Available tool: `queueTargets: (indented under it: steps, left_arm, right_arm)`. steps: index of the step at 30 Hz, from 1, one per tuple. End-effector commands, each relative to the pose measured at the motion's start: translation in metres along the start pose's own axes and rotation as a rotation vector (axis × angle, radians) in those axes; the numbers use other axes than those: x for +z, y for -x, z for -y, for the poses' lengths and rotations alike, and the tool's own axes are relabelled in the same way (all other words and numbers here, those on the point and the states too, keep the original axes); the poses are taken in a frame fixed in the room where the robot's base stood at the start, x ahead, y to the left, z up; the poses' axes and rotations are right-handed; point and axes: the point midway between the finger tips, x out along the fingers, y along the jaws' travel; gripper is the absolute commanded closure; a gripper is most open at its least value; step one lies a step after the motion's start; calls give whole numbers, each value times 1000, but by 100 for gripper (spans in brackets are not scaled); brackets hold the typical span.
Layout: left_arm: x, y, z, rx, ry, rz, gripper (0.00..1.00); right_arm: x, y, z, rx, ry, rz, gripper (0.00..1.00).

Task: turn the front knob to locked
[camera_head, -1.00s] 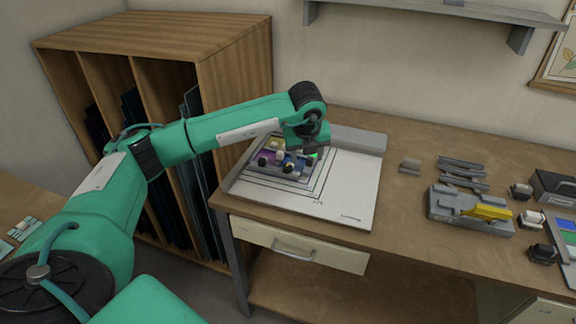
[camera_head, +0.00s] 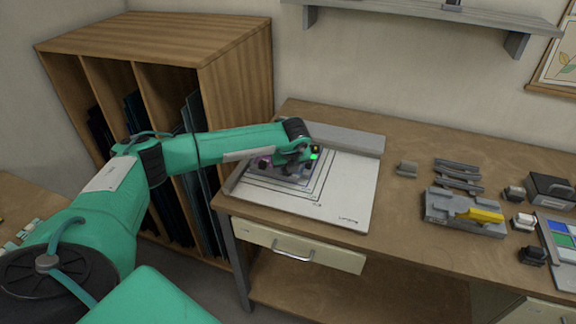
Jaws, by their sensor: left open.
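The glass panel with its dark knobs (camera_head: 265,162) lies at the back left of the white board (camera_head: 345,190) on the workbench. My left arm reaches over it from the left and hides most of it. My left gripper (camera_head: 290,168) is open, low over the panel; its fingers are small and partly hidden. I cannot tell which knob it is near, whether it touches one, or how the front knob is turned. A small green light (camera_head: 314,156) shows at the wrist. My right gripper is out of view.
A grey fixture with a yellow handle (camera_head: 482,215) stands on the bench (camera_head: 405,225) at the right. Small blocks and a colour palette (camera_head: 562,240) lie beyond it. A grey rail (camera_head: 350,140) runs behind the board. A wooden rack (camera_head: 235,100) stands at the left.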

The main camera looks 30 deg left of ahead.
Motion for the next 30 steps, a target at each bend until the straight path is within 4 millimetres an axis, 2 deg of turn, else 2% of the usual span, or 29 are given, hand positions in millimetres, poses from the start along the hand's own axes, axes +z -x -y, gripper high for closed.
queueTargets:
  steps: [11,14,18,19,26,30]
  left_arm:
    - [0,-8,0,-1,0,0,49]
    - [0,-7,0,-1,0,0,64]
    - [0,-7,0,-1,0,0,92]
    - [0,-7,0,-1,0,0,93]
    - [-1,-8,0,-8,-15,0,93]
    - [-1,-10,-1,-26,-59,0,93]
  right_arm:
    - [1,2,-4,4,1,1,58]
    - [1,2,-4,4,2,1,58]
    - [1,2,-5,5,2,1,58]
    - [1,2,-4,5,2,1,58]
    - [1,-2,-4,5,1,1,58]
    - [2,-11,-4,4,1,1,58]
